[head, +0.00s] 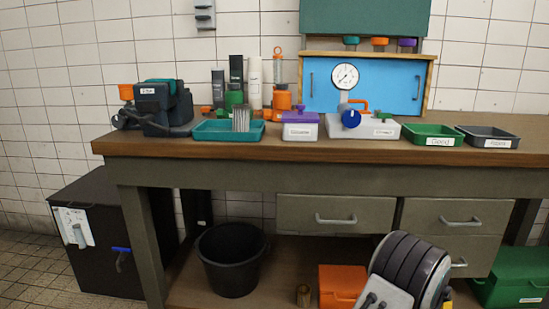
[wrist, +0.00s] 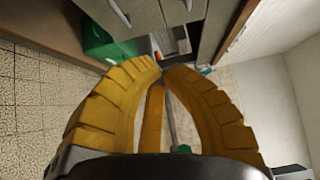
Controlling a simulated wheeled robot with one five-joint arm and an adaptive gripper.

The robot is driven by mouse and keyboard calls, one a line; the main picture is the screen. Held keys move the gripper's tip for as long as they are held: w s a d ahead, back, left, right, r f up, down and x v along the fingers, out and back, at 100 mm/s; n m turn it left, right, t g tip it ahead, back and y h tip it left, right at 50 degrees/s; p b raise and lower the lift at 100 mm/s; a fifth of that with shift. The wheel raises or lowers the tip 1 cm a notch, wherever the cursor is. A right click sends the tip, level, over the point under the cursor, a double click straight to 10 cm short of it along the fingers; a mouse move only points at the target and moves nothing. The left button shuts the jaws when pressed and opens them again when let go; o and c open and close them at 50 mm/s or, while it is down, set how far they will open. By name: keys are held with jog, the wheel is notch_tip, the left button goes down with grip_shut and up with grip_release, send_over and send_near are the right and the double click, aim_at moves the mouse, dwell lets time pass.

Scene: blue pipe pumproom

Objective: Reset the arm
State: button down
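My gripper (wrist: 160,67) shows in the wrist view with curved, ribbed yellow fingers. Their tips come almost together at the upper middle, and a straight yellow bar lies between them. A thin grey rod and a small green part show through the gap between the fingers. I see nothing clamped between the tips. In the head view, what looks like my dark ribbed arm is low at the right, in front of the bench drawers. A small yellow patch beside it may be part of my gripper, but it is mostly hidden.
The workbench (head: 240,160) carries a teal tray (head: 210,131), a purple-lidded box (head: 300,130), a gauge (head: 344,76), a green tray (head: 432,130) and a grey tray (head: 480,132). Below are a black bucket (head: 231,262), an orange box (head: 340,285) and a green case (head: 515,275).

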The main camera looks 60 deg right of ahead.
jog(key=w+r+n+t+y+p, duration=0.1)
jog(key=w+r+n+t+p, duration=0.4)
jog(key=w, duration=0.6)
jog(key=w+r+n+t+y+p, duration=0.15)
jog(key=w+r+n+p, duration=0.3)
jog(key=w+r, duration=0.55)
jog(key=w+a+r+n+t+y+p, duration=0.3)
jog(key=w+a+r+n+p, duration=0.3)
jog(key=w, duration=0.5)
jog(key=w+a+r+n+t+y+p, duration=0.3)
jog(key=w+a+r+n+p, duration=0.15)
jog(key=w+a, duration=0.5)
jog(key=w+a+r+n+y+p, duration=0.2)
jog(key=a+r+n+p, duration=0.25)
jog(key=a, duration=0.45)
jog(key=w+a+r+n+y+p, duration=0.3)
jog(key=a+r+n+p, duration=0.15)
jog(key=a, duration=0.45)
jog(key=s+a+r+n+g+y+p, duration=0.1)
jog(key=s+a+r+n+y+p, duration=0.1)
jog(key=s+a+r+n+p, duration=0.3)
jog(key=s+a+r+n+g+y+p, duration=0.1)
jog(key=s+a+r+n+p, duration=0.4)
jog(key=a, duration=0.7)
jog(key=shift+s+a+r+n+g+y+p, duration=0.35)
jog(key=shift+s+r+g+p, duration=0.1)
jog(key=shift+s+g, duration=0.4)
